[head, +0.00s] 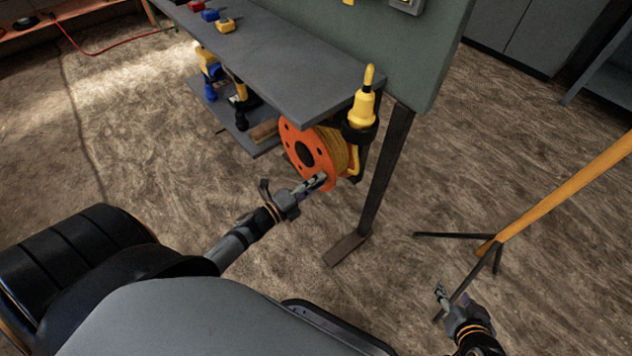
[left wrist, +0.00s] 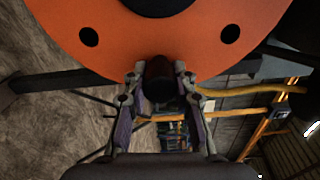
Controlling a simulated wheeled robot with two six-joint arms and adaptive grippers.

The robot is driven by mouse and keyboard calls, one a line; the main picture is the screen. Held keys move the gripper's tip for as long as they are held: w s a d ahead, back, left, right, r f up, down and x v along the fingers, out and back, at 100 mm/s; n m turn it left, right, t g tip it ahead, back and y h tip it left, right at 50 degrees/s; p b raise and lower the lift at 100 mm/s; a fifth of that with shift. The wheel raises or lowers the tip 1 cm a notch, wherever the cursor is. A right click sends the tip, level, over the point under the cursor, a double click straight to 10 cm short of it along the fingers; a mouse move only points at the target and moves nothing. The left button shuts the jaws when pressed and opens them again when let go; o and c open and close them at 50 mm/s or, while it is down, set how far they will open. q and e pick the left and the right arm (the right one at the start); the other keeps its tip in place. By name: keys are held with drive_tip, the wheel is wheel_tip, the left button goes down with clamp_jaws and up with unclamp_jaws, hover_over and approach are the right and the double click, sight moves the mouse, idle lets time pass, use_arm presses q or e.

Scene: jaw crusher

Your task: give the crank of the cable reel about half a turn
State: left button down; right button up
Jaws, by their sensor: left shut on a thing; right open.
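The cable reel (head: 318,143) has an orange disc with dark holes, a dark hub and yellow cable (head: 341,150) wound behind it. It sits under the right end of the grey workbench. My left gripper (head: 318,181) is at the disc's lower edge. In the left wrist view the orange disc (left wrist: 115,50) fills the top, and the crank's dark knob (left wrist: 159,78) stands between the fingers of my left gripper (left wrist: 160,98), which is shut on it. The rest of the crank is hidden. My right gripper (head: 441,294) is open and empty, low at the right.
The workbench (head: 270,75) overhangs the reel, with a dark leg (head: 388,175) just right of it. A yellow hand lamp (head: 362,108) hangs at the bench corner. A lower shelf (head: 235,130) holds tools. An orange pole on dark feet (head: 560,195) stands near my right gripper.

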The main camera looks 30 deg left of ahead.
use_arm(q)
drive_tip(key=shift+f, duration=0.1)
idle(0.3)
drive_tip(key=c, duration=1.1)
unclamp_jaws()
drive_tip(key=shift+s, duration=0.1)
drive_tip(key=v, duration=1.2)
